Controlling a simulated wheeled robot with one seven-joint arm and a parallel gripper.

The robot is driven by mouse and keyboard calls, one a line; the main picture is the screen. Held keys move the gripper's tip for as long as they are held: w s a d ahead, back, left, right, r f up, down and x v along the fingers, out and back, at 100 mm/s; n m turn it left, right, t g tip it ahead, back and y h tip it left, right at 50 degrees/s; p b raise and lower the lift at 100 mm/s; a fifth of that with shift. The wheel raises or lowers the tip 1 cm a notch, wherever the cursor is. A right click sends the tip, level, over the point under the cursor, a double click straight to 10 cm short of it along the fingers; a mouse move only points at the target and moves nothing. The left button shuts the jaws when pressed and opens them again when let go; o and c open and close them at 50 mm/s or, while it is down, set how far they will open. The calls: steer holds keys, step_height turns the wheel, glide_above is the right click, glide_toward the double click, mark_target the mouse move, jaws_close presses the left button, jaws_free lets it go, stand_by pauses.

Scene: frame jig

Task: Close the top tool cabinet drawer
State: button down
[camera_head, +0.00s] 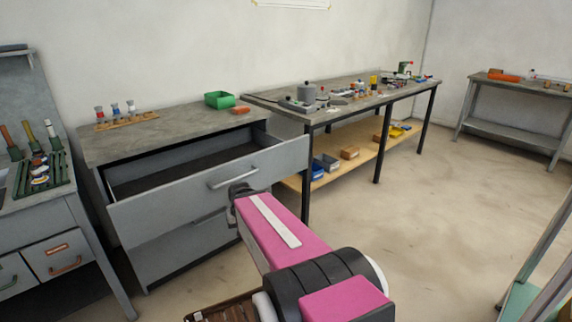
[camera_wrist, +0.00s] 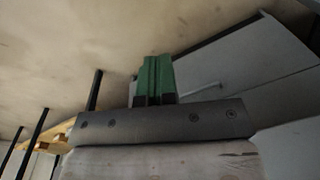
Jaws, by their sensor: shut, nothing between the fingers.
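The grey tool cabinet (camera_head: 170,250) stands left of centre in the head view. Its top drawer (camera_head: 150,206) is pulled well out, and its dark inside shows empty. A bar handle (camera_head: 233,176) is on the drawer front. The drawer below is shut. My gripper (camera_head: 240,190) is at the drawer front, just below the handle; whether it touches cannot be told. In the wrist view the green fingers of my gripper (camera_wrist: 154,78) are together and empty. The drawer front (camera_wrist: 245,60) and its pale handle (camera_wrist: 208,88) show beyond them to the right.
A green bin (camera_head: 219,99) and a rack of small tools (camera_head: 126,117) are on the cabinet top. A long workbench (camera_head: 340,97) with black legs stands close on the right, with bins on its lower shelf. Another bench (camera_head: 30,210) is at left.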

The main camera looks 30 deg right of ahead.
steer(key=w+d+r+m+t+y, duration=0.1)
steer(key=w+d+r+m+t, duration=0.35)
steer(key=d, duration=0.85)
steer(key=w+d+r+m+t, duration=0.15)
steer(key=d+r+m, duration=0.5)
steer(key=d, duration=0.65)
steer(key=w+d+r+m+t+y, duration=0.1)
steer(key=w+d+r+m+t, duration=0.15)
steer(key=d+r, duration=0.8)
glide_toward(295, 161)
steer(key=x, duration=0.3)
steer(key=f+x, duration=0.1)
steer(key=x, duration=0.1)
steer(key=shift+s+d+f, duration=0.15)
steer(key=shift+s, duration=0.1)
steer(key=shift+w+a, duration=0.25)
steer(key=shift+w, duration=0.55)
